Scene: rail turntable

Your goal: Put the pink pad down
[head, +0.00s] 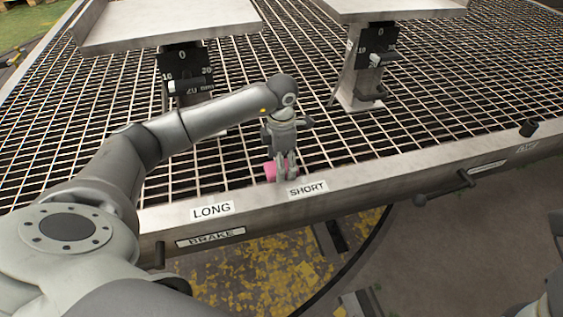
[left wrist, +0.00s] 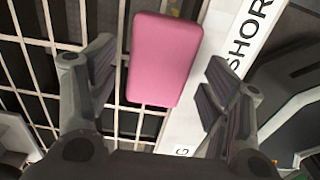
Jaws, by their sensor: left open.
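The pink pad (head: 270,171) is at the near edge of the metal grating, just behind the SHORT label (head: 307,190). In the left wrist view the pad (left wrist: 165,58) is a rounded pink block over the grating and the inner edge of the front rail. My left gripper (head: 286,165) points down at the pad and partly hides it in the head view. In the left wrist view its fingers (left wrist: 160,62) are open on either side of the pad, with gaps at both sides. I cannot tell what the pad's underside touches. My right gripper is not in view.
The front rail (head: 262,199) also carries a LONG label (head: 212,209) and a BRAKE label (head: 210,238). Two metal trays stand on posts behind, one at the left (head: 150,30) and one at the right (head: 400,10). Open grating (head: 440,110) lies to the right.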

